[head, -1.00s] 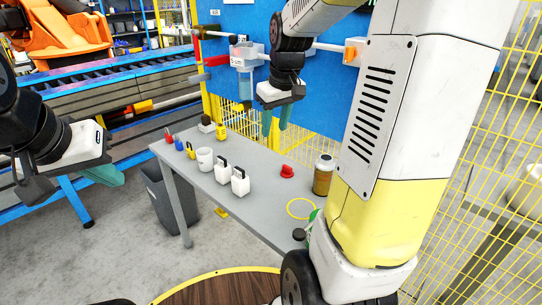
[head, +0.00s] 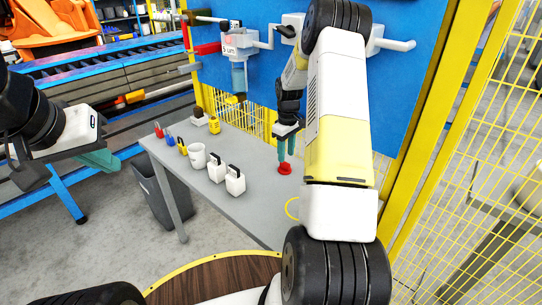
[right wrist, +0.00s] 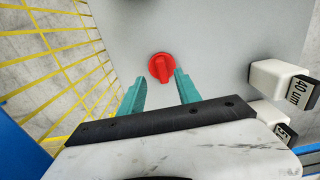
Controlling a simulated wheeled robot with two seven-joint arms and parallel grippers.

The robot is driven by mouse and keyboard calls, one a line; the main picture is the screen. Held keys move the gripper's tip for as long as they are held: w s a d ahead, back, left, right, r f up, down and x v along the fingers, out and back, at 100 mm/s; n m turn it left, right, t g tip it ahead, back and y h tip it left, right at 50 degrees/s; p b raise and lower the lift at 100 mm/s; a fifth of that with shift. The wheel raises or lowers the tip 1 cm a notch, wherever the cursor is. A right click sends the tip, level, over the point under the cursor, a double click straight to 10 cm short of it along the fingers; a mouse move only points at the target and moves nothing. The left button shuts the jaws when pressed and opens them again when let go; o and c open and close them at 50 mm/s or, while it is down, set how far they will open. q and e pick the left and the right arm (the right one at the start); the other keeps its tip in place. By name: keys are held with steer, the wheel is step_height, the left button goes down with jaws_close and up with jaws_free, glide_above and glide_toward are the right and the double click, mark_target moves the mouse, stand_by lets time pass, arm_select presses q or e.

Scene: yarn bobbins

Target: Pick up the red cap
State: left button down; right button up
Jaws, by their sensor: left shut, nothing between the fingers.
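The red cap (head: 284,169) sits on the grey table (head: 250,203), with a raised grip bar on top. It also shows in the right wrist view (right wrist: 161,68), just past the fingertips and between their lines. My right gripper (head: 286,157) is above the cap, teal fingers pointing down. In the right wrist view its fingers (right wrist: 158,76) are apart with nothing between them. How much height is left between fingertips and cap is hard to tell. My left gripper (head: 112,163) is shut and empty, left of the table.
Small coloured items (head: 170,138) stand at the table's far left. A yellow ring (head: 292,208) lies nearer. A blue panel (head: 280,60) and yellow mesh rise behind.

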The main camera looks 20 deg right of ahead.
mark_target(285, 166)
step_height(285, 166, down, 4)
steer(key=shift+s+a+f, duration=0.1)
steer(key=shift+a, duration=0.05)
jaws_close()
stand_by(0.4)
